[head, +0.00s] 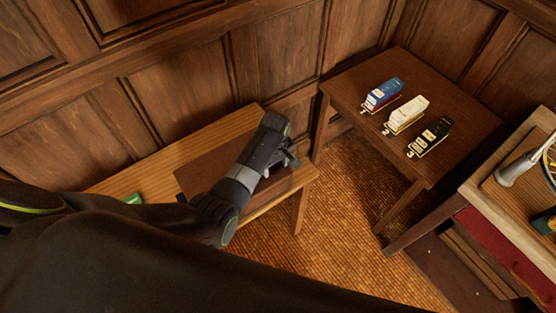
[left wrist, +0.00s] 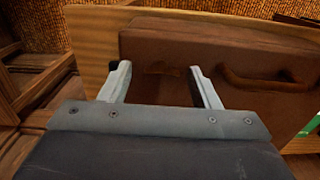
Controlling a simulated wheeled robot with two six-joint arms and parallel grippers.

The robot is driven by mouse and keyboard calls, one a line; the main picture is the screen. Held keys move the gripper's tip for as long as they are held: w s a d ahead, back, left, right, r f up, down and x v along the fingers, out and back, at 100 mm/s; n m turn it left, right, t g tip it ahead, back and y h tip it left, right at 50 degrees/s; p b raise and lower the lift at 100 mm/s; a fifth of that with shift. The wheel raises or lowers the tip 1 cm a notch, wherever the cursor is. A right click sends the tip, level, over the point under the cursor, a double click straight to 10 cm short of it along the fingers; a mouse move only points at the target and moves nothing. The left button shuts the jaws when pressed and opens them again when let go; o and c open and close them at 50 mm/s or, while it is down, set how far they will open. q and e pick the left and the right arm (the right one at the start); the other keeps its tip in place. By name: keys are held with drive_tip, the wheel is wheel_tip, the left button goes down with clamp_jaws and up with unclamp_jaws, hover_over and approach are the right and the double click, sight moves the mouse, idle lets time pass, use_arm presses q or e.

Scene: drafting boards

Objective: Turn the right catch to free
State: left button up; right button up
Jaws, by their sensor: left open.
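A brown case (head: 222,158) lies on a light wooden bench (head: 170,160) in the head view. In the left wrist view the case (left wrist: 215,45) shows its side with a curved brown handle (left wrist: 270,88). A small brown tab (left wrist: 168,69), perhaps the catch, shows faintly left of the handle; I cannot tell how it is turned. My left gripper (head: 291,154) is over the right end of the case. In the left wrist view its two pale fingers (left wrist: 160,72) are apart, one on each side of the tab, with nothing held. My right gripper is not in view.
A green item (head: 133,198) lies on the bench left of the case. A dark side table (head: 360,82) holds blue, white and black staplers or similar devices. A cabinet (head: 490,190) with a tray and tools stands at right. Panelled walls close the back.

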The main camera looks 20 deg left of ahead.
use_arm(q)
drive_tip(key=shift+s, duration=0.15)
drive_tip(key=shift+c, duration=0.3)
drive_tip(key=shift+f, duration=0.1)
drive_tip(key=c, duration=0.9)
drive_tip(key=shift+m, duration=0.3)
drive_tip(key=m, duration=0.2)
drive_tip(key=shift+m, duration=0.4)
drive_tip(key=shift+c, duration=0.2)
drive_tip(key=m, duration=1)
drive_tip(key=shift+m, duration=2.2)
